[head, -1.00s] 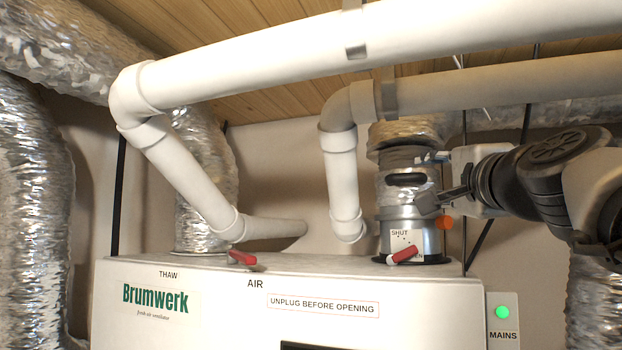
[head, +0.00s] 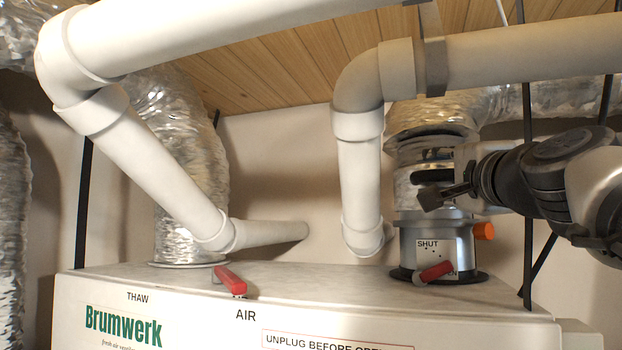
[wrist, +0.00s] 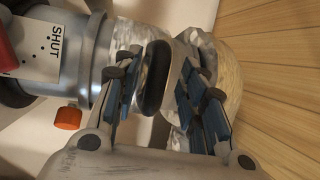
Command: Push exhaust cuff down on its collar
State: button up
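The metal collar (head: 408,246) stands on the cabinet top at the right, with a SHUT label and a red lever (head: 436,271). It also shows at the left of the wrist view (wrist: 92,45). Above it is the silvery exhaust cuff (head: 405,190), carrying a black oval grip (wrist: 155,78). My gripper (wrist: 160,66) is open, with its blue-padded fingers on either side of the black grip. The left finger is close to it; a wider gap shows on the right. I cannot tell whether they touch. My gripper hides part of the cuff in the head view.
An orange knob (head: 484,231) sticks out from the collar's right side. A white pipe (head: 360,180) drops just left of the cuff, and a grey pipe (head: 510,58) runs above. A second red lever (head: 230,279) sits farther left on the cabinet (head: 330,290).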

jog(key=shift+s, duration=0.1)
jog(key=shift+c, duration=0.7)
jog(key=shift+w+f, duration=0.1)
jog(key=shift+w, duration=0.35)
jog(key=c, duration=0.4)
grip_shut()
jog(key=shift+s, duration=0.1)
